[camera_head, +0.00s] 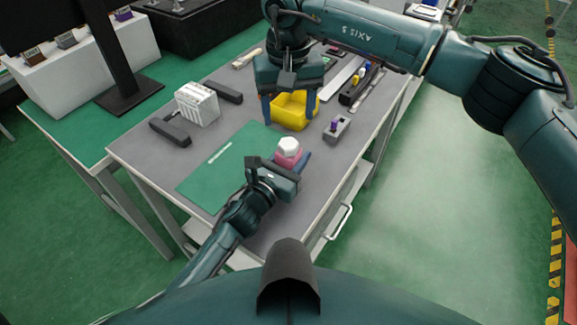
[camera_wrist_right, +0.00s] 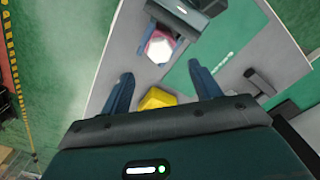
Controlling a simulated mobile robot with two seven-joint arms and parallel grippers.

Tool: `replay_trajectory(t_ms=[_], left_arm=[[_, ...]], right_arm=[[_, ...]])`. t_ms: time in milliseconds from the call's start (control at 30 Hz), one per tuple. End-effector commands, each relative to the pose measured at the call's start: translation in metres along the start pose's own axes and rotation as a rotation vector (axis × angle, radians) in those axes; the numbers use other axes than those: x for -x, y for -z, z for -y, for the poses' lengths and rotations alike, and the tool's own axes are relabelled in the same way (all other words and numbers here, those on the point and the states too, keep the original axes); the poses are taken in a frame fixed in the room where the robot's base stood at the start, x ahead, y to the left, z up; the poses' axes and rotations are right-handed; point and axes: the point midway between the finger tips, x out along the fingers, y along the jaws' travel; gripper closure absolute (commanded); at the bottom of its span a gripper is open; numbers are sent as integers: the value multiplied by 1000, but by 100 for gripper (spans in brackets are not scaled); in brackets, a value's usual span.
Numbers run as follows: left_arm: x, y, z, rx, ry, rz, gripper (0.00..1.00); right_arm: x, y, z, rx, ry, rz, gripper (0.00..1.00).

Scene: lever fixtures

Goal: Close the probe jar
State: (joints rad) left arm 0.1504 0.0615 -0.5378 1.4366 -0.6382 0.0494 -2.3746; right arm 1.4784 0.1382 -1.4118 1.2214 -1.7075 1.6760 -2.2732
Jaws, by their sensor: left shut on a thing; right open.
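The probe jar (camera_head: 287,160) is pink with a white faceted top (camera_head: 289,146). It stands upright near the right edge of the green mat. My left gripper (camera_head: 288,167) is shut on the jar's pink body from the near side. In the right wrist view the white top (camera_wrist_right: 160,48) shows between the left gripper's blue fingers, with a pink rim around it. I cannot tell how firmly the top sits. My right gripper (camera_head: 288,106) is open and empty. It points down above the table near the yellow bin, farther back than the jar.
The yellow bin (camera_head: 297,112) is under my right gripper. A grey block with a purple piece (camera_head: 336,128) stands right of it. A white rack (camera_head: 197,104) and dark bars (camera_head: 171,132) are at the left. The green mat (camera_head: 225,170) is mostly clear.

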Motion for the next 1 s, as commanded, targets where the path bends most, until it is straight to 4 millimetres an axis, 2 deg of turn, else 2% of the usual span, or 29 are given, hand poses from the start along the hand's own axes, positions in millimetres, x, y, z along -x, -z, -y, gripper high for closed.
replay_trajectory(t_ms=[267,700,1000], left_arm=[[0,1,0,0,0,-1,100],[0,0,0,0,0,-1,100],[0,0,0,0,0,-1,100]], right_arm=[[-9,0,0,-3,1,2,37],[-70,0,0,-5,1,3,37],[-81,0,0,-3,1,0,37]])
